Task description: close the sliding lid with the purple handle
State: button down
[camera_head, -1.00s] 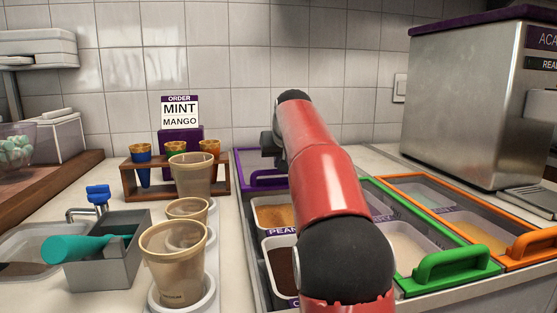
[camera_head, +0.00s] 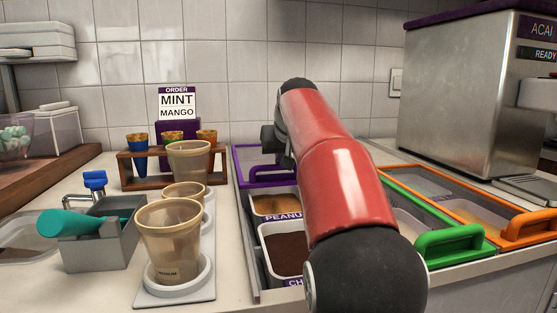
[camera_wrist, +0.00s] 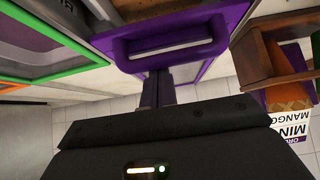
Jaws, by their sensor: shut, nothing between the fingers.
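The purple-framed sliding lid (camera_head: 240,160) lies at the far end of the left topping row. Its purple handle (camera_head: 272,177) faces the front, partly hidden by my red arm. Two bins in front of it, peanut (camera_head: 275,204) and a dark brown topping (camera_head: 287,252), are uncovered. In the wrist view the purple handle (camera_wrist: 120,46) fills the top middle. My gripper (camera_wrist: 157,80) is shut and empty, with its fingertips at the handle's edge; I cannot tell if they touch. In the head view my gripper (camera_head: 268,138) shows only partly, beside my arm above the lid.
Lids with a green handle (camera_head: 450,243) and an orange handle (camera_head: 530,228) lie to the right. Cups (camera_head: 168,240) stand on the left, with a wooden cone rack (camera_head: 165,170) behind them. A steel machine (camera_head: 465,100) stands at the back right.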

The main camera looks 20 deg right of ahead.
jog(key=s+a+b, duration=0.2)
jog(key=s, duration=0.9)
jog(key=s+a+b, duration=0.2)
jog(key=s+b, duration=0.1)
jog(key=s, duration=0.9)
jog(key=s+a+b, duration=0.2)
jog(key=s+a, duration=0.1)
jog(key=s, duration=0.9)
jog(key=shift+s+a+f, duration=0.1)
jog(key=shift+s, duration=0.05)
